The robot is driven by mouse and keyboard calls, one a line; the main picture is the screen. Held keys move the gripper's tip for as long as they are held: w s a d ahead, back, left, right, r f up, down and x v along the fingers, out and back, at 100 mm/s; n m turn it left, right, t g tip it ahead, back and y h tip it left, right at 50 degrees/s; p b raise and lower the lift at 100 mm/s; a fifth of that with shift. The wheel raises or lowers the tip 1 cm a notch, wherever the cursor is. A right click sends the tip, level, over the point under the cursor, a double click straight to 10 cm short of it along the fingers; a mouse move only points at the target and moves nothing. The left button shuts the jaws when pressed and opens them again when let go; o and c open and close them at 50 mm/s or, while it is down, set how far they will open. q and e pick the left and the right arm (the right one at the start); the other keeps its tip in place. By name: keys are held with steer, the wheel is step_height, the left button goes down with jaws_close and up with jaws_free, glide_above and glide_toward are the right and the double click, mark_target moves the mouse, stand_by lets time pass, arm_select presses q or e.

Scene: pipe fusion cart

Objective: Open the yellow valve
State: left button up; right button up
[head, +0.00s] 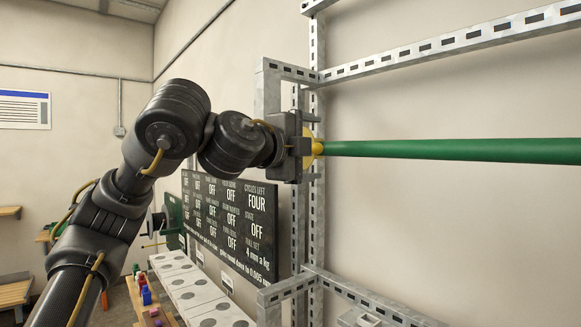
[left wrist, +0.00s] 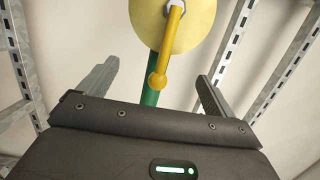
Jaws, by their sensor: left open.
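The yellow valve has a round yellow disc (left wrist: 200,28) and a thin yellow lever (left wrist: 170,45) ending in a ball knob. In the left wrist view the lever hangs toward the camera side, its knob between the two finger lines. In the head view only a bit of the yellow valve (head: 317,148) shows behind my gripper, at the end of a green pipe (head: 450,150). My left gripper (head: 308,147) is open, with one finger on either side of the lever's knob in the wrist view. Contact with the lever is not visible. My right gripper is not in view.
A slotted metal frame (head: 317,220) stands around the valve, with bars (head: 440,45) above and below the pipe. A dark sign board (head: 232,222) hangs behind my arm. Below it lies a bench with white panels (head: 190,290) and small coloured items.

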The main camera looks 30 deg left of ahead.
arm_select(q)
steer(key=s+a+b, duration=0.4)
steer(key=s+b, duration=0.3)
steer(key=s, duration=0.6)
steer(key=shift+b, duration=0.35)
